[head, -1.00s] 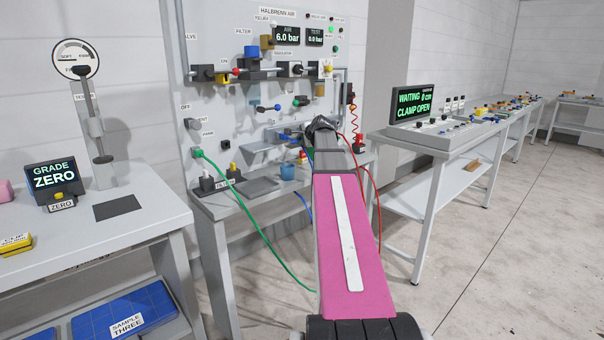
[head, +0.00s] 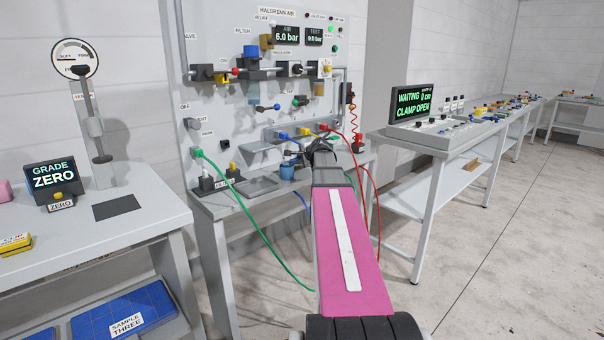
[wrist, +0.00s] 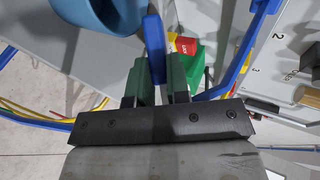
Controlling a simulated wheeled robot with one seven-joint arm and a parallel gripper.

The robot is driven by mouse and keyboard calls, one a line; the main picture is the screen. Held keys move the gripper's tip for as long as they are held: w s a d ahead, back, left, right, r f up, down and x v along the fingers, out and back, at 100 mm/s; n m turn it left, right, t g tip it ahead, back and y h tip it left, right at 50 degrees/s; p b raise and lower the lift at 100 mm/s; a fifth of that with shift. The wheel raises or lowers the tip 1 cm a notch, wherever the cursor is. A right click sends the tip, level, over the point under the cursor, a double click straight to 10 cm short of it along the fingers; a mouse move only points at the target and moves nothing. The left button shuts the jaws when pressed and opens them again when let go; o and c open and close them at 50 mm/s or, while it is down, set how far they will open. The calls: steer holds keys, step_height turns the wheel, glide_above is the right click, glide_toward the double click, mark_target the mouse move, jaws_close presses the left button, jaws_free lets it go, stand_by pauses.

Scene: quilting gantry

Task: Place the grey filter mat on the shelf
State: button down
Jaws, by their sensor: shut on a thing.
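My gripper (wrist: 158,80) is shut on a blue piece (wrist: 153,45), which stands upright between the green fingers in the wrist view. In the head view my gripper (head: 302,154) is in front of the panel, above the bench, and its fingers are hard to make out. A flat dark grey square (head: 117,208) lies on the left table. A flat grey piece (head: 258,186) lies on the panel bench. I cannot tell which is the filter mat. A small grey shelf (head: 262,144) juts from the panel, left of my gripper.
A blue cup (head: 287,172) stands on the bench; it is close beside my gripper in the wrist view (wrist: 100,12). Blue, yellow and red hose ends sit along the panel. A green hose (head: 245,215) and red hoses (head: 376,205) hang down. A blue sample tray (head: 125,310) lies low left.

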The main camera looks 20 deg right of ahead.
steer(key=c, duration=1.3)
jaws_free()
steer(key=shift+o, duration=0.2)
steer(key=v, duration=0.8)
